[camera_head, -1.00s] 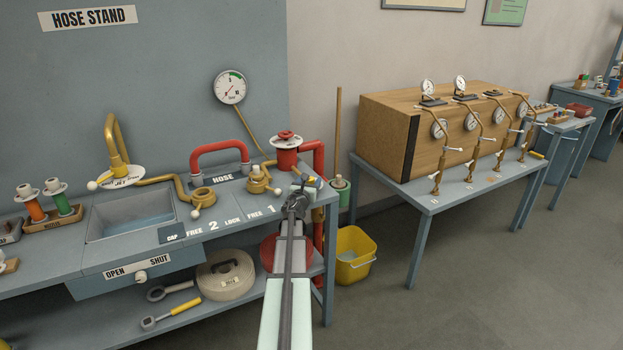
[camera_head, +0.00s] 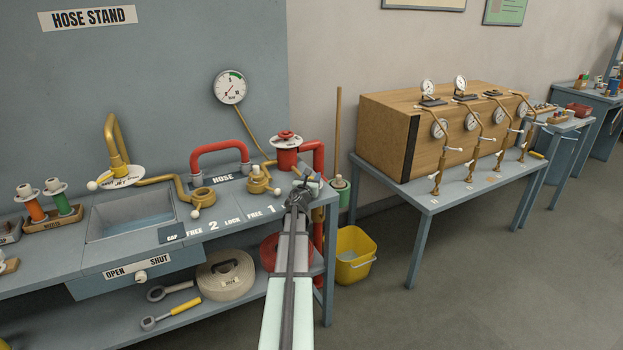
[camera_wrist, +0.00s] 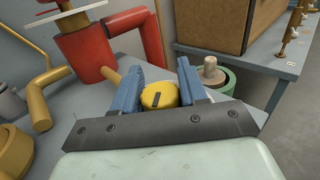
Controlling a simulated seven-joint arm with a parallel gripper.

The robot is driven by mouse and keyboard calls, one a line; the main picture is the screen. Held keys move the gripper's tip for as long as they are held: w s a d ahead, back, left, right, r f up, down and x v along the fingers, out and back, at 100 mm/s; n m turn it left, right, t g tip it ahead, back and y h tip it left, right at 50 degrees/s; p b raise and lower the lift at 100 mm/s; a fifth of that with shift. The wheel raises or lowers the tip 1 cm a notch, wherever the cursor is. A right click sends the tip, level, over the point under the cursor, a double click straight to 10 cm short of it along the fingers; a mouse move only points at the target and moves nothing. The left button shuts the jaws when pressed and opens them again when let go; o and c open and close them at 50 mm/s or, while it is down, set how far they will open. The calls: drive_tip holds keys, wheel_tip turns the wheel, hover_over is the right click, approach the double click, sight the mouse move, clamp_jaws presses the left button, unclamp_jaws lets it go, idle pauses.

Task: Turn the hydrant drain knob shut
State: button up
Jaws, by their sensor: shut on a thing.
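The red hydrant (camera_head: 286,155) stands at the right end of the hose stand bench; its lower body also shows in the wrist view (camera_wrist: 88,52). The drain knob (camera_wrist: 159,95) is a round yellow knob with a dark mark on its face, beside the hydrant at the bench's right edge. My gripper (camera_wrist: 160,90) has its two blue fingers on either side of the knob and is shut on it. In the head view my gripper (camera_head: 306,187) hides the knob.
A brass fitting (camera_head: 261,181) and a red hose arch (camera_head: 219,155) stand left of the hydrant. A green container (camera_head: 340,190) with an upright wooden pole is close on the right. A yellow bucket (camera_head: 354,258) stands on the floor below.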

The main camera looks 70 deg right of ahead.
drive_tip(key=shift+c, duration=0.9)
drive_tip(key=shift+m+g, duration=0.4)
drive_tip(key=shift+g, duration=0.3)
drive_tip(key=shift+s+m+g+y, duration=0.15)
drive_tip(key=shift+m+g+y, duration=0.15)
drive_tip(key=shift+m+g, duration=1.45)
drive_tip(key=shift+s+a+m+g+y, duration=0.15)
drive_tip(key=shift+m+g+y, duration=0.2)
drive_tip(key=shift+g, duration=0.65)
drive_tip(key=shift+s+d+m+g+y, duration=0.1)
drive_tip(key=shift+m+g+y, duration=0.25)
drive_tip(key=shift+g, duration=0.6)
drive_tip(key=shift+a, duration=0.1)
drive_tip(key=o, duration=1)
drive_tip(key=shift+c, duration=0.2)
